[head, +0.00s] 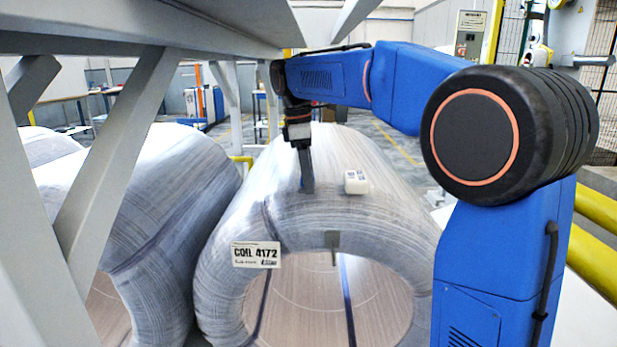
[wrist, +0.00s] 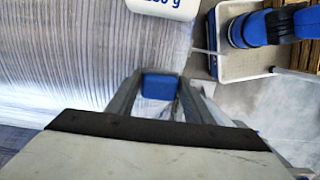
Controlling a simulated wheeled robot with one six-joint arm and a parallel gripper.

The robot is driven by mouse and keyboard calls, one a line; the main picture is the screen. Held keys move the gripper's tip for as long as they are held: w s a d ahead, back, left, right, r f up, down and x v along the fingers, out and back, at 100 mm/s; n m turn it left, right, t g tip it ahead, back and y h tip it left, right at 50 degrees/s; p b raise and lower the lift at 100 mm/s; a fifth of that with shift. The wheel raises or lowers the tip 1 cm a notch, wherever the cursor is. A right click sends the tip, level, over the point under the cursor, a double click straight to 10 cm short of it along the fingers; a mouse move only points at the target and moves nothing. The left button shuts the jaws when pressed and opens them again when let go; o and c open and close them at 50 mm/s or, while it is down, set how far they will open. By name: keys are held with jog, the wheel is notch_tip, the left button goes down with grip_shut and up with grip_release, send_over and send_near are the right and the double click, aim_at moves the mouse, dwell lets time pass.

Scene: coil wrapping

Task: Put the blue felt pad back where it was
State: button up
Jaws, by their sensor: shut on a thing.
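The blue felt pad (wrist: 157,86) is a small blue block between the two grey fingers of my gripper (wrist: 155,92) in the wrist view. My gripper is shut on it. In the head view my gripper (head: 307,186) points down over the upper front of the wrapped coil labelled COIL 4172 (head: 340,145). I cannot tell whether the fingertips touch the wrap. The pad cannot be made out in the head view.
A small white packet (head: 356,181) sits on the coil right of my gripper; it also shows at the wrist view's top (wrist: 163,8). A second wrapped coil (head: 170,190) lies to the left. Grey steel beams (head: 110,165) frame the left and top. A grey clip (head: 332,240) hangs at the coil's bore.

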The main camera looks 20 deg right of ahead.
jog(key=o, duration=1)
jog(key=shift+f, duration=0.1)
jog(key=shift+w+a+r, duration=0.1)
jog(key=shift+a+r, duration=0.1)
jog(key=shift+r, duration=1.1)
jog(key=shift+w+a+r, duration=0.1)
jog(key=shift+a+r, duration=0.05)
jog(key=shift+r, duration=1.1)
jog(key=shift+a+r, duration=0.2)
jog(key=shift+r, duration=1.1)
jog(key=s+d+f+m+t, duration=0.1)
jog(key=s+d+f+m, duration=0.15)
jog(key=s, duration=0.35)
jog(key=s+d+f+m+t+y, duration=0.1)
jog(key=s+d+f+m, duration=0.1)
jog(key=s+f, duration=0.3)
jog(key=s+d+f+m+t, duration=0.1)
jog(key=s+d+f+m, duration=0.15)
jog(key=s, duration=0.55)
jog(key=shift+s+d+f+m+t+y, duration=0.15)
jog(key=shift+s+f+m+t, duration=0.25)
jog(key=shift+s+f+m, duration=1.55)
jog(key=shift+s+d+f+m+t+y, duration=0.15)
jog(key=shift+s+f+m+t, duration=0.3)
jog(key=shift+s+f, duration=2.85)
jog(key=shift+s+d+f+m+t+y, duration=0.15)
jog(key=shift+s+f+m+t, duration=0.2)
jog(key=shift+s+f+m, duration=1.65)
